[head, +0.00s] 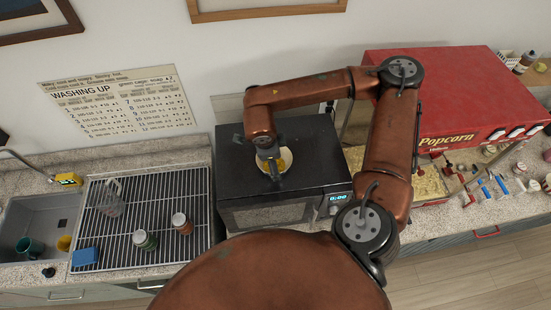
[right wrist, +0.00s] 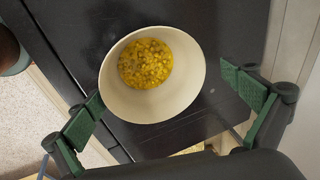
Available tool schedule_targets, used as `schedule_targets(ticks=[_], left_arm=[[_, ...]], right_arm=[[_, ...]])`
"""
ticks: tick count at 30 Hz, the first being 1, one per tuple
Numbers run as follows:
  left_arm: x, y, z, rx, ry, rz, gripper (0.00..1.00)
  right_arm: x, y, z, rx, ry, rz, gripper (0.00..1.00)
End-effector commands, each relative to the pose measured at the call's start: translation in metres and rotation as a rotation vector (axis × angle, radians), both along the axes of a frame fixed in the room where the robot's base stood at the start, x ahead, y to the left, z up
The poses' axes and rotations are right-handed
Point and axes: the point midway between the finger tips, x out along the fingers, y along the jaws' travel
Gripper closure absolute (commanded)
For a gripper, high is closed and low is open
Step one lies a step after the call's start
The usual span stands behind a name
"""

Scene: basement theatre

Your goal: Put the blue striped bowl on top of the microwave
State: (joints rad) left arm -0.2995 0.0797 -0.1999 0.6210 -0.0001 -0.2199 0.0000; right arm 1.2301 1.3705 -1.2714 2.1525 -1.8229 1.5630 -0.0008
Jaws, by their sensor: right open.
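A cream bowl with yellow kernels in it (head: 299,160) appears to rest on top of the black microwave (head: 315,140). It also shows in the right wrist view (right wrist: 122,95), over the dark microwave top (right wrist: 232,30). No blue stripes show; its outer side is mostly hidden. My right gripper (head: 272,166) is just above the bowl and covers part of it in the head view. My left gripper is out of view.
A red popcorn machine (head: 440,85) stands right of the microwave. A wire drying rack (head: 120,245) with a glass jug (head: 111,200) and two jars lies to the left, beside the sink (head: 40,220). The wall is close behind.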

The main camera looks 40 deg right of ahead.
Motion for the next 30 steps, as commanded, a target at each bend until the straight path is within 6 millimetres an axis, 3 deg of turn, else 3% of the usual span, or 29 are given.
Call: schedule_targets(ticks=[6,13,27,30], left_arm=[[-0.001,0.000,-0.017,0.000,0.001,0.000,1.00],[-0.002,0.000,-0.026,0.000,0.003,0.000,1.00],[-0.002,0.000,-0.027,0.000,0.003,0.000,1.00],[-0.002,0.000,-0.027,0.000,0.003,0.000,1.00]], right_arm=[[-0.006,0.014,0.044,0.001,-0.006,0.002,0.00],[-0.011,0.023,0.078,0.001,-0.004,0.001,0.00],[-0.014,0.026,0.090,0.002,-0.001,0.002,0.00],[-0.007,0.036,0.097,0.055,-0.013,0.007,0.00]])
